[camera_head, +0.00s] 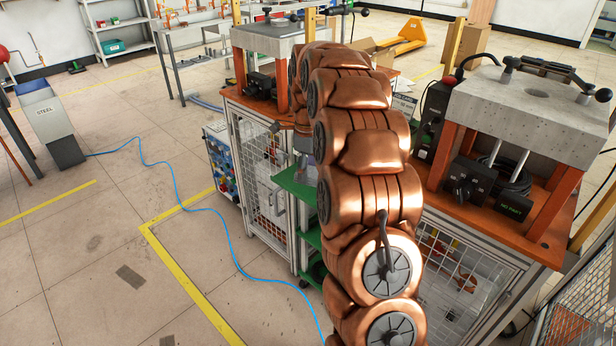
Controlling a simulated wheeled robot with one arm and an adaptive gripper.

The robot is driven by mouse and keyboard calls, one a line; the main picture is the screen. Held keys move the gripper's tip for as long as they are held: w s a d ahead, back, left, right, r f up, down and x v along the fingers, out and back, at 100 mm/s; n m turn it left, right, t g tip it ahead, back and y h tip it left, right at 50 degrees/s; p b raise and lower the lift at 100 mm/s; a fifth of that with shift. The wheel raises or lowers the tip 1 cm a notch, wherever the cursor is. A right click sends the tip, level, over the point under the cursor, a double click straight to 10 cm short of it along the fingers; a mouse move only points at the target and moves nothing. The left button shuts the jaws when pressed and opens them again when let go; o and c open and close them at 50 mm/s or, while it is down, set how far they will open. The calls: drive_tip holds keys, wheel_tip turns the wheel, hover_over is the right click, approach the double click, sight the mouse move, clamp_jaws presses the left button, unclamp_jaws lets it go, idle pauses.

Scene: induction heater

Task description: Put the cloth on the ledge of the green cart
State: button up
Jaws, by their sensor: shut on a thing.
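My gripper (304,164) is small and mostly hidden behind the arm, low over the cart's green top. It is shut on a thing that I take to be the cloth. The cloth's shape and any contact with the ledge cannot be made out. No other cloth shows in view.
My arm covers the middle of the view. A workstation with a grey slab (535,105) stands at the right, and another slab-topped workstation (270,38) is behind the arm. A blue cable (175,190) crosses the open floor at left. A grey bin (52,130) stands far left.

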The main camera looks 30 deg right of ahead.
sight(308, 169)
drive_tip(key=shift+w+d+f, duration=0.15)
drive_tip(key=shift+w+d, duration=0.25)
drive_tip(key=shift+w, duration=0.1)
drive_tip(key=shift+f, duration=1.7)
drive_tip(key=shift+f, duration=0.1)
drive_tip(key=o, duration=1.1)
wheel_tip(308, 169, up, 11)
drive_tip(key=shift+r, duration=0.6)
drive_tip(key=shift+a, duration=0.1)
